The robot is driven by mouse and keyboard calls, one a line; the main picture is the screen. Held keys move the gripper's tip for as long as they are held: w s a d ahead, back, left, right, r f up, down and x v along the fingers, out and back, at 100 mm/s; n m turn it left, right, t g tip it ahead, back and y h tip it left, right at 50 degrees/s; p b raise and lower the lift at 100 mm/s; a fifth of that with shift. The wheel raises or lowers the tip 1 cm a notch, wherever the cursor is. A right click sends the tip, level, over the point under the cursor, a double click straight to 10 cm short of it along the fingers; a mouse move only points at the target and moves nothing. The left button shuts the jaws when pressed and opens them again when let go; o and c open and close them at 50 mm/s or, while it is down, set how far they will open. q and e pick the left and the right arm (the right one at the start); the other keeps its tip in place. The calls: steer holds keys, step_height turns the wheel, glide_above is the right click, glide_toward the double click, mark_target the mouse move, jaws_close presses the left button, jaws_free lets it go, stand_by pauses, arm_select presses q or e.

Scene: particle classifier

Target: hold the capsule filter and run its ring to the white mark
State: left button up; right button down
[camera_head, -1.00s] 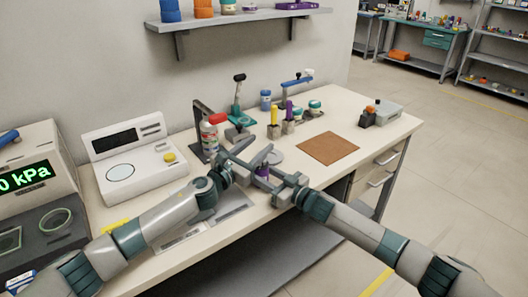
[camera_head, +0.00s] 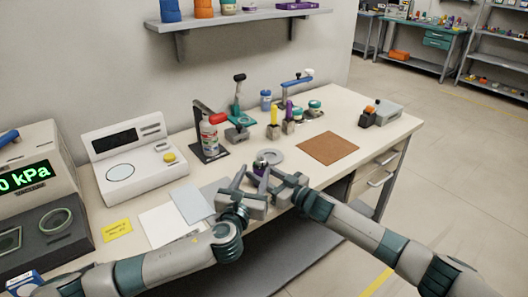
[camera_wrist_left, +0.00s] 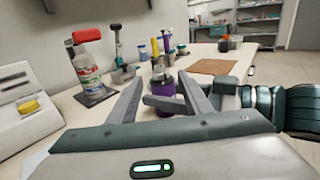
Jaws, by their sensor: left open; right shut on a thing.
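The capsule filter (camera_head: 261,166) is a small purple body with a grey upper part, upright near the table's front edge. In the left wrist view its purple body (camera_wrist_left: 172,106) shows below a finger of my right gripper and its grey top (camera_wrist_left: 162,83) above it. My right gripper (camera_head: 270,174) is shut on the filter from the right. My left gripper (camera_head: 253,173) is open, its fingers pointing toward the filter; in the left wrist view the filter appears between its fingertips (camera_wrist_left: 160,77). I cannot make out the white mark. The fingers hide part of the filter.
A red-capped bottle (camera_head: 209,137) on a dark stand and small holders with a yellow tube (camera_head: 274,116) stand farther back. A brown mat (camera_head: 329,148) lies right. A white scale (camera_head: 128,150) stands left.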

mark_target(261, 156)
arm_select(q)
steer(key=shift+w, duration=0.15)
steer(key=shift+x, duration=5.9)
steer(key=c, duration=1.1)
